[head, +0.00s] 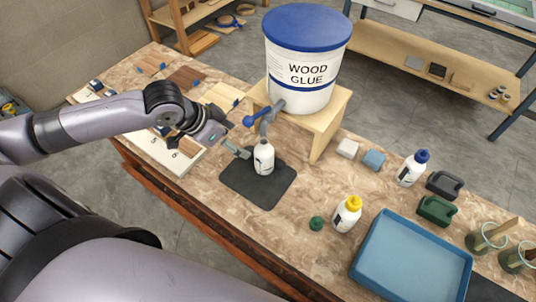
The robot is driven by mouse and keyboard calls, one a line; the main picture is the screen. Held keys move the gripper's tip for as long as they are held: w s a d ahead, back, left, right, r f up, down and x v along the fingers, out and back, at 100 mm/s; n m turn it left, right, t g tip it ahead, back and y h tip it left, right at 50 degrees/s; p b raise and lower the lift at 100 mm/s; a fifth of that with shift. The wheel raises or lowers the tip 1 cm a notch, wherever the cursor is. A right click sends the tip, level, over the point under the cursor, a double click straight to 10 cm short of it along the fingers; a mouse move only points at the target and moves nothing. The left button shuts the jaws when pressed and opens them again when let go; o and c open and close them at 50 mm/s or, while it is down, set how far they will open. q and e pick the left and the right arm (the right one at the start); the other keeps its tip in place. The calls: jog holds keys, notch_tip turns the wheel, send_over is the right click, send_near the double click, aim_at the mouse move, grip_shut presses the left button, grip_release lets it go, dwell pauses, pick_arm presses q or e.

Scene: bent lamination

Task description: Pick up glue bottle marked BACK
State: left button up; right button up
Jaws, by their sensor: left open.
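A white bottle (264,160) without a coloured cap stands upright on a black mat (257,190), below the spigot of the wood glue bucket. My left gripper (244,152) is open just to the left of this bottle, its fingers close to it; I cannot tell if they touch. A white bottle with a yellow cap (345,217) stands to the right of the mat, and one with a blue cap (410,171) stands further back right. The bottles have dark marks, but I cannot read BACK on any. My right gripper is not in view.
The wood glue bucket (301,88) with its blue lid stands on a wooden stand (327,130). A green cap (316,223) lies near the yellow-capped bottle. A blue tray (385,290), jars and dark clamps or blocks crowd the right. Wood pieces (184,78) lie at the back left.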

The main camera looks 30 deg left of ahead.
aim_at(256, 151)
pick_arm(q)
jog(key=p+x, duration=0.1)
jog(key=x, duration=1)
jog(key=shift+s+p, duration=0.1)
jog(key=shift+p, duration=0.25)
jog(key=p+x, duration=0.1)
jog(key=x, duration=0.3)
jog(key=shift+s+d+f, duration=0.15)
jog(key=shift+d+f, duration=0.05)
jog(key=shift+w+d+f+p, duration=0.1)
jog(key=shift+w+f+p, duration=0.2)
jog(key=shift+f, duration=0.25)
jog(key=shift+s, duration=0.1)
jog(key=shift+c, duration=0.2)
jog(key=c, duration=1.3)
